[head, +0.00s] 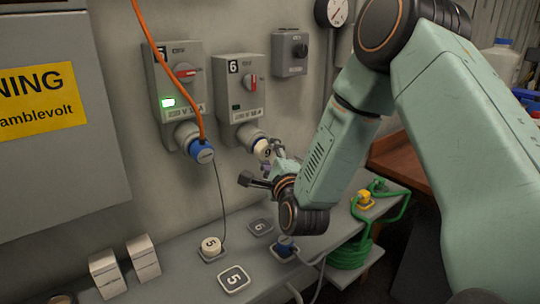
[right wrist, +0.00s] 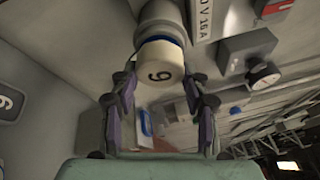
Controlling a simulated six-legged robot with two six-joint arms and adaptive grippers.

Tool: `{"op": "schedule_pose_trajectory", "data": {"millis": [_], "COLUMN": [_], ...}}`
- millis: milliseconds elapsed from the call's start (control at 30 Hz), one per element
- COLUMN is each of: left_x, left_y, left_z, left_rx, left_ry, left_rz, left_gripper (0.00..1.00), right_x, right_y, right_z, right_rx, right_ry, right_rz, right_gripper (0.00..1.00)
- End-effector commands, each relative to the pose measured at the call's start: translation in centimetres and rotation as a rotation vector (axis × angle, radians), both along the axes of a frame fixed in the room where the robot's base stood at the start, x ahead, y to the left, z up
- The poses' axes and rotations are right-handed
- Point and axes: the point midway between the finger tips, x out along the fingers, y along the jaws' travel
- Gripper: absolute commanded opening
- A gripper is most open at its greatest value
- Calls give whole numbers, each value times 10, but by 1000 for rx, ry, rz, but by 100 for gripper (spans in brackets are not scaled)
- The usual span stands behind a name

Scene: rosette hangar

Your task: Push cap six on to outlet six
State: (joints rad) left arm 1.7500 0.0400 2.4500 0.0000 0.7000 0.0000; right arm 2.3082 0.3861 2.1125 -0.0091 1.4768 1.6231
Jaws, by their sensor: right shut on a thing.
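Outlet six (head: 236,100) is a grey wall box with a 6 plate, a red switch and a round socket slanting down. Cap six (head: 262,149), cream with a 6 on its face, is at the mouth of that socket. In the right wrist view, cap six (right wrist: 160,73) lines up with the grey socket collar (right wrist: 160,18), and a blue ring shows between them. I cannot tell how deep it sits. My right gripper (head: 266,166) is shut on cap six, its two fingers (right wrist: 162,88) flanking it. My left gripper is not in view.
Outlet five (head: 175,85), with a lit green lamp and an orange cable, stands left of outlet six. The shelf (head: 185,280) below holds cap five (head: 211,246), number plates and a blue plug (head: 285,245).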

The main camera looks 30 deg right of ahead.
Motion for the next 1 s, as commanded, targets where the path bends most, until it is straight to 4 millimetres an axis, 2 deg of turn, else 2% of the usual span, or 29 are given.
{"op": "schedule_pose_trajectory", "data": {"millis": [1000], "left_x": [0], "left_y": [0], "left_z": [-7], "left_rx": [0], "left_ry": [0], "left_rz": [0], "left_gripper": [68], "right_x": [0], "right_y": [-2], "right_z": [-1], "right_rx": [1], "right_ry": [-1], "right_rz": [0], "right_gripper": [20]}}
